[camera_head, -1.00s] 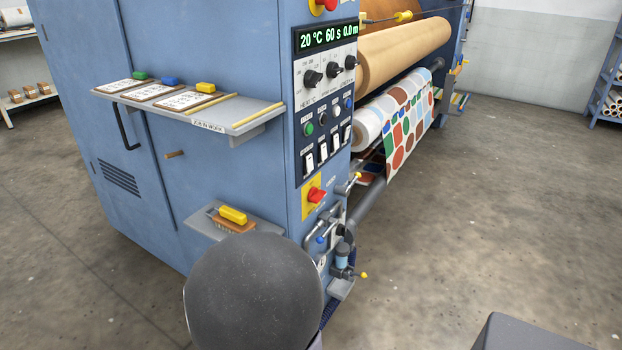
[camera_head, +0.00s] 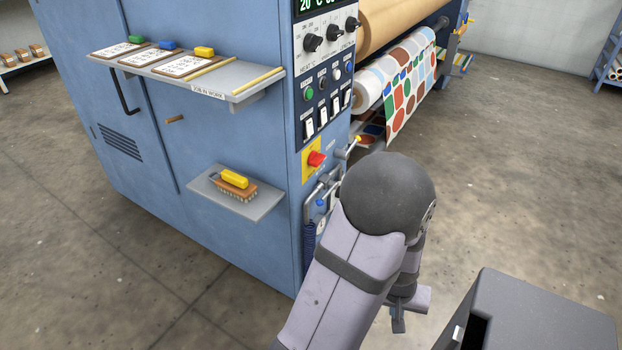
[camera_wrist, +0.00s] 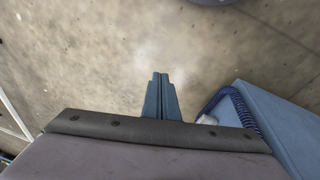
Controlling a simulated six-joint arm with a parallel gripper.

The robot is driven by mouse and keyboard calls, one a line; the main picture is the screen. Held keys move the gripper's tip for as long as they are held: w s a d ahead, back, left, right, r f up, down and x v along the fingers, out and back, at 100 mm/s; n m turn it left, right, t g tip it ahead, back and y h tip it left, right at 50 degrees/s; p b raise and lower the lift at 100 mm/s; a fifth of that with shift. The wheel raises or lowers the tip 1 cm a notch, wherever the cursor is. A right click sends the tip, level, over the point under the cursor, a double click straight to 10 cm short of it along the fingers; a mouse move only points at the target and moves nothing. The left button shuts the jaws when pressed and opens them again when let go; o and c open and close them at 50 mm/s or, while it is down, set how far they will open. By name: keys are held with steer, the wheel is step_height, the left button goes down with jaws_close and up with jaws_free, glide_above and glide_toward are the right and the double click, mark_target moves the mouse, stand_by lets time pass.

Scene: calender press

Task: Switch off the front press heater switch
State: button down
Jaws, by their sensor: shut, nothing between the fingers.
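The control panel (camera_head: 325,75) is on the narrow end of the blue press, left of my raised arm in the head view. A row of several white rocker switches (camera_head: 322,117) sits low on it. Their labels are too small to read, so I cannot tell which is the front press heater switch or how it is set. My gripper (camera_wrist: 160,76) is shut and empty in the wrist view, with bare floor beyond its tips. In the head view it hangs low, right of the press and away from the switches, mostly hidden by my arm.
A shelf (camera_head: 262,86) with clipboards and a lower shelf (camera_head: 262,205) with a brush jut from the press's left side. A blue coiled hose (camera_wrist: 243,108) runs beside the cabinet (camera_wrist: 275,125).

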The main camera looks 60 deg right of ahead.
steer(key=w+d+r+n+t+h, duration=0.1)
steer(key=w+d+r+t+h, duration=0.2)
steer(key=d, duration=0.5)
steer(key=w+d+r+n+h, duration=0.1)
steer(key=w+d+r+h, duration=0.1)
steer(key=d+r+h, duration=0.35)
steer(key=w+d+r+n+t+h, duration=0.25)
steer(key=w+d+r+t, duration=0.3)
steer(key=w+r, duration=0.35)
steer(key=w+a+r+n+t, duration=0.1)
steer(key=w+a+r+t, duration=0.1)
steer(key=r+t, duration=0.3)
steer(key=w+a+r+n+t, duration=0.1)
steer(key=w+a+r+t, duration=0.2)
steer(key=r, duration=0.8)
steer(key=a+t, duration=0.2)
steer(key=t, duration=0.1)
steer(key=shift+r+y, duration=0.25)
steer(key=shift+y, duration=0.05)
steer(key=shift+n, duration=0.25)
glide_toward(309, 128)
steer(key=shift+w+d+r+b, duration=0.1)
steer(key=shift+w+d+r, duration=0.3)
steer(key=shift+d, duration=0.4)
steer(key=shift+w+d+r+b, duration=0.2)
steer(key=shift+w+d, duration=0.25)
steer(key=shift+d, duration=0.35)
steer(key=shift+w+d+r+b, duration=0.1)
steer(key=shift+w+d+r, duration=0.3)
steer(key=shift+d, duration=0.45)
